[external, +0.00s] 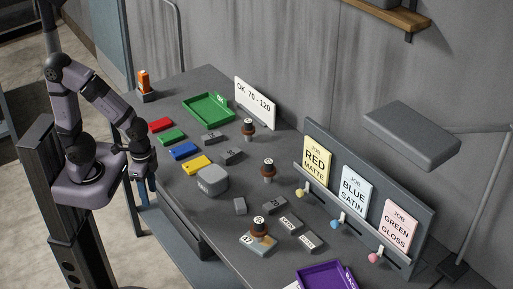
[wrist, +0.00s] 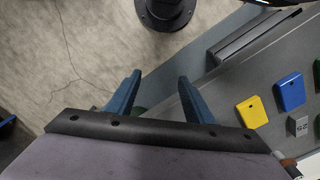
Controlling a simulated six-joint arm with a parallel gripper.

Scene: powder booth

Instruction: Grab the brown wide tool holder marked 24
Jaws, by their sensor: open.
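Three brown tool holders with dark tops stand upright on the grey bench in the external view: one near the white sign (external: 248,128), one in the middle (external: 268,170), and one at the front (external: 259,229) by a small marked plate. Their top markings are too small to read, so I cannot tell which is 24. My gripper (external: 147,188) hangs at the bench's left edge, well left of all three holders. In the wrist view, its blue fingers (wrist: 158,88) are apart with nothing between them, over the floor and bench edge.
Red, green, blue (external: 184,151) and yellow (external: 196,165) panels, a grey rounded box (external: 212,180) and several small grey blocks lie between my gripper and the holders. A green tray (external: 229,119) is behind, a purple tray (external: 301,284) in front. A job-card rack (external: 425,222) stands at right.

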